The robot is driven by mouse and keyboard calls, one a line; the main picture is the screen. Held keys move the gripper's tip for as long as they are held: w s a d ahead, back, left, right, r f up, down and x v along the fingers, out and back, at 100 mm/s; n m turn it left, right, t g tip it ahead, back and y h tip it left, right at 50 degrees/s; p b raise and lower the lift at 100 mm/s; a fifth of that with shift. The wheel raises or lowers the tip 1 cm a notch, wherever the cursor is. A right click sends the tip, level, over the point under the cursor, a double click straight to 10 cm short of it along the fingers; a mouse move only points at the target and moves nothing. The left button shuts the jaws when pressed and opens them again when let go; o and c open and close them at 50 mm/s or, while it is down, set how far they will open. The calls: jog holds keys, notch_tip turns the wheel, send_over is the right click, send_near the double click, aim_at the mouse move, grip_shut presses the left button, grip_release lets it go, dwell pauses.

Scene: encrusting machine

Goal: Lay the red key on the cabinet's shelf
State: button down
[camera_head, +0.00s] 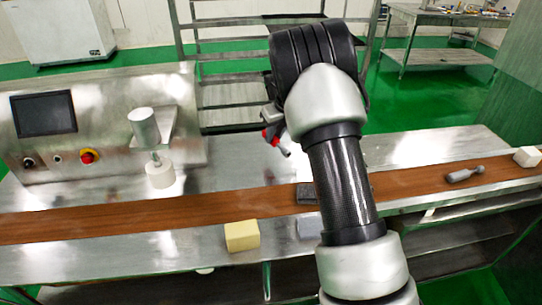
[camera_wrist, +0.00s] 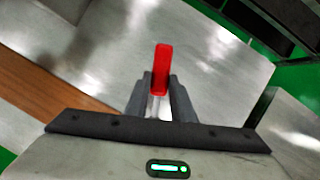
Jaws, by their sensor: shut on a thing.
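My gripper (camera_wrist: 160,88) is shut on the red key (camera_wrist: 161,68), whose red end stands out between the two dark fingers in the wrist view. A pale metal part shows below it, between the fingers. In the head view the red key (camera_head: 271,135) shows small beside my gripper (camera_head: 279,140), above the far part of the steel worktop; my arm hides much of the gripper. An open metal rack with several shelves (camera_head: 232,95) stands behind the worktop. I cannot tell for sure whether it is the task's cabinet.
The steel worktop (camera_head: 420,150) carries a brown belt (camera_head: 110,217). The machine's screen (camera_head: 43,113) and white cylinder (camera_head: 160,173) stand left. A side table (camera_head: 440,57) is far right.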

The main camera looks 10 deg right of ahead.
notch_tip(320, 180, down, 8)
jog(key=shift+f+b, duration=0.1)
jog(key=shift+b, duration=0.6)
jog(key=shift+f, duration=0.15)
jog(key=c, duration=1.5)
grip_release()
